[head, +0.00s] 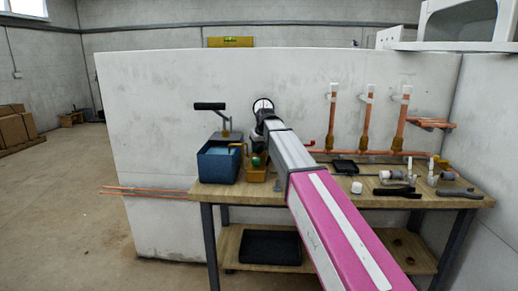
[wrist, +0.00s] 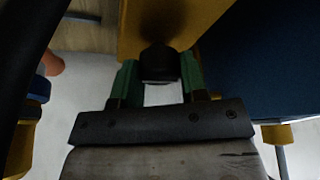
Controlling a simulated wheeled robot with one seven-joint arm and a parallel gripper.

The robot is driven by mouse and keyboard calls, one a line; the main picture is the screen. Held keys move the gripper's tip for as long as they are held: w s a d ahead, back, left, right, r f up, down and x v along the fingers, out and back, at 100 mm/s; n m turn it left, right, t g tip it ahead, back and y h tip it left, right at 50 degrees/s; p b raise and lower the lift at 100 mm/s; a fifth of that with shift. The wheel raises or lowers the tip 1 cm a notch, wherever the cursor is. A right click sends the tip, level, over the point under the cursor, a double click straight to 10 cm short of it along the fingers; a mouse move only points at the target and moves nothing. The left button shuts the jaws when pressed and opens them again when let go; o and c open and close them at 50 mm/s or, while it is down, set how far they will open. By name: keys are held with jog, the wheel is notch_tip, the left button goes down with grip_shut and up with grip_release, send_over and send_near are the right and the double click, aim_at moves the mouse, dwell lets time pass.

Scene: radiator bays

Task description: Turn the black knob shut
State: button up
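The black knob (wrist: 160,60) shows in the wrist view, just under a yellow body (wrist: 172,22). My gripper (wrist: 160,78) has one green finger on each side of the knob. Both fingers appear to touch its sides, and the gap between them is about as wide as the knob. In the head view I cannot make out the knob, and my arm covers part of that area. My arm ends near the back left of the bench, beside the blue bin.
The blue bin (head: 219,165) stands left of my arm on the workbench (head: 385,199). Copper pipes (head: 367,125) rise along the wall at right. The floor at left is mostly open.

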jog(key=shift+m, duration=0.8)
jog(key=o, duration=0.9)
jog(key=shift+r, duration=0.1)
jog(key=v, duration=1)
jog(key=shift+s+a+r, duration=0.2)
jog(key=shift+s+r, duration=0.1)
